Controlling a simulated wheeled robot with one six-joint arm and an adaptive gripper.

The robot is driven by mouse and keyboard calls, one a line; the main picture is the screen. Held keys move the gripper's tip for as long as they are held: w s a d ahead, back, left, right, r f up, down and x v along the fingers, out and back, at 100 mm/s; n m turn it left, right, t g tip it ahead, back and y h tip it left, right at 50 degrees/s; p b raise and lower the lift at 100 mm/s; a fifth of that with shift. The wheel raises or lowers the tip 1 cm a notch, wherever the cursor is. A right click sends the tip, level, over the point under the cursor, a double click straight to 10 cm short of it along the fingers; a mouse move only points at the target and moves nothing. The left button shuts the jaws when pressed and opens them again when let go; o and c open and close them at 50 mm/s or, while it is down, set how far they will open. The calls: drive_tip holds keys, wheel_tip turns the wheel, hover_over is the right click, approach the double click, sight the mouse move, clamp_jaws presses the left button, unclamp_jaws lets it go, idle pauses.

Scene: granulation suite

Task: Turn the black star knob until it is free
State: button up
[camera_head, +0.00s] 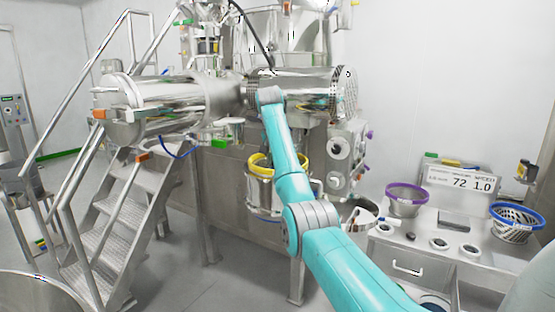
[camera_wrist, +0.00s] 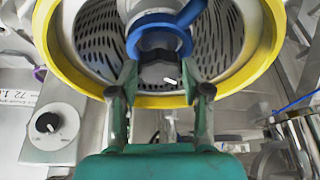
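In the wrist view, a black star knob (camera_wrist: 157,73) with a small white mark sits in front of a blue ring (camera_wrist: 158,40) with a blue arm running up to the right. My gripper (camera_wrist: 160,80) is open, one finger on each side of the knob. Its fingertips look close to the knob, with a slight gap on each side; contact is not clear. The knob's rear is hidden. In the head view my arm's far end reaches the steel machine, and the knob and gripper cannot be made out there.
Behind the knob is a slotted steel screen (camera_wrist: 98,38) inside a yellow rim (camera_wrist: 60,62). A dial with a black knob (camera_wrist: 46,122) is at lower left. In the head view, steel stairs (camera_head: 125,205) stand left, and a bench (camera_head: 440,262) with sieves stands right.

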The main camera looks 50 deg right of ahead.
drive_tip(key=shift+c, duration=1)
drive_tip(key=shift+n, duration=0.3)
drive_tip(key=n+t, duration=0.1)
drive_tip(key=n, duration=0.3)
drive_tip(key=shift+s+d+t+y, duration=0.15)
drive_tip(key=shift+s+t+y, duration=0.05)
drive_tip(key=shift+t+y, duration=0.2)
drive_tip(key=n, duration=0.2)
drive_tip(key=n+y, duration=0.1)
drive_tip(key=n, duration=0.2)
drive_tip(key=shift+d+t+y, duration=0.1)
drive_tip(key=shift+t+y, duration=0.2)
drive_tip(key=shift+t, duration=0.1)
drive_tip(key=n+y, duration=0.1)
drive_tip(key=n, duration=0.3)
drive_tip(key=shift+s+d+y, duration=0.1)
drive_tip(key=shift+d+y, duration=0.05)
drive_tip(key=shift+y, duration=0.25)
drive_tip(key=shift+d+n+y, duration=0.1)
drive_tip(key=shift+n+y, duration=0.7)
drive_tip(key=shift+n, duration=1.9)
drive_tip(key=shift+f, duration=0.1)
